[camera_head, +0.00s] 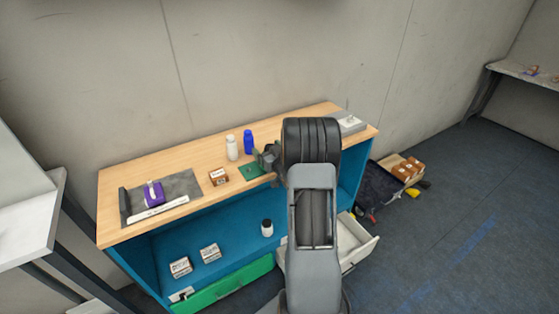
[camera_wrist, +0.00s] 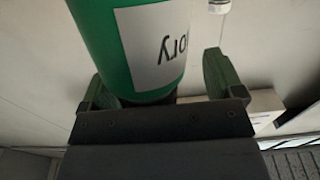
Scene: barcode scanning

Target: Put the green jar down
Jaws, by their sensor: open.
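The green jar (camera_wrist: 105,45) with a white label fills the upper middle of the wrist view. It stands between the two fingers of my gripper (camera_wrist: 157,88), close to the left finger and with a clear gap to the right one. The gripper is open. In the head view my gripper (camera_head: 268,157) is over the right part of the wooden bench top (camera_head: 190,163).
A white bottle (camera_head: 232,148) and a blue bottle (camera_head: 248,141) stand just left of my gripper. A small brown box (camera_head: 218,177) and a purple item (camera_head: 154,193) on a grey mat (camera_head: 188,184) are further left. A grey-white device (camera_head: 350,123) is at the right end.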

